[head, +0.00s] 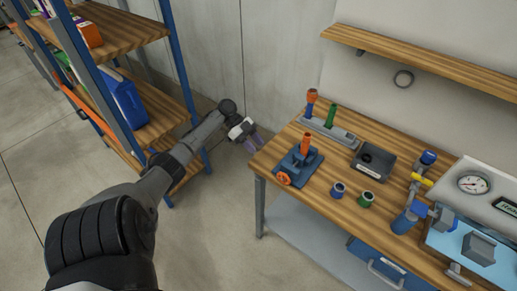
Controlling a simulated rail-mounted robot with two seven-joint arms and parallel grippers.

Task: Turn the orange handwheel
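The small orange handwheel (284,179) sits on the front left side of a blue vise-like fixture (299,164) on the wooden workbench (325,205). An orange upright piece (305,144) stands in the top of this fixture. My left gripper (255,147) is beyond the bench's left edge, up and left of the handwheel and apart from it. Its purplish fingers point toward the bench and look small; whether there is a gap between them is unclear. Nothing shows held in it. My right gripper is not in view.
A grey rack with orange and green-topped pieces (330,127) and a dark tray (373,162) stand behind the fixture. Blue and green cylinders (338,190) are to its right. Shelving (125,35) stands left.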

